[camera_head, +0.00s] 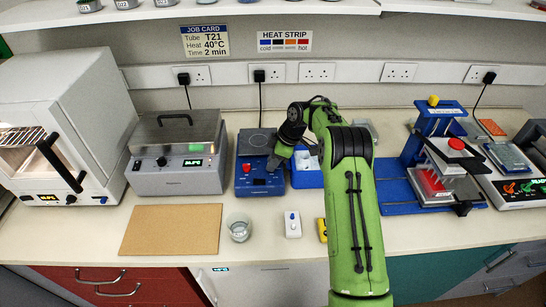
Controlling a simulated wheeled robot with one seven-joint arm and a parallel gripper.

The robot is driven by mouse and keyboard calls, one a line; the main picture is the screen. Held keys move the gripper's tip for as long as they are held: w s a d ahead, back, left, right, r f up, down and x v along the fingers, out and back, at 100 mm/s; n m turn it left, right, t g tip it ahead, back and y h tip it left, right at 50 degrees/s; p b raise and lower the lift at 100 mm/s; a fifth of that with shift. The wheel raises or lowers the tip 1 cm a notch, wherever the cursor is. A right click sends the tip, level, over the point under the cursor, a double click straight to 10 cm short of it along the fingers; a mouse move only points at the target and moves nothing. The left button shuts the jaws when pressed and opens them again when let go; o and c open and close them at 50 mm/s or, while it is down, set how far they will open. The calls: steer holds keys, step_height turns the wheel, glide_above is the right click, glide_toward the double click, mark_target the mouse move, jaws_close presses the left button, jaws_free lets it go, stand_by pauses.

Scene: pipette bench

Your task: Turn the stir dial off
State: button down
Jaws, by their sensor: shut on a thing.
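My green arm reaches in from the front right and covers part of the bench to the right of the stirrer.
A grey water bath (178,181) stands close on the left and a blue box (306,178) on the right. A glass beaker (239,228), a white device (292,224) and a brown board (171,231) lie in front. A blue press stand (431,140) is further right.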

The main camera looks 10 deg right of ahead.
steer(key=n+g+p, duration=0.1)
steer(key=n+p, duration=0.1)
steer(key=n, duration=0.1)
steer(key=shift+w+r+n+p, duration=0.1)
steer(key=shift+n+p, duration=0.2)
steer(key=shift+p, duration=0.1)
steer(key=shift+w+n+g, duration=0.1)
steer(key=shift+n+g, duration=0.8)
steer(key=shift+n, duration=0.8)
steer(key=c, duration=1)
jaws_free()
steer(key=shift+o, duration=0.2)
step_height(320, 180, up, 10)
steer(key=p, duration=0.6)
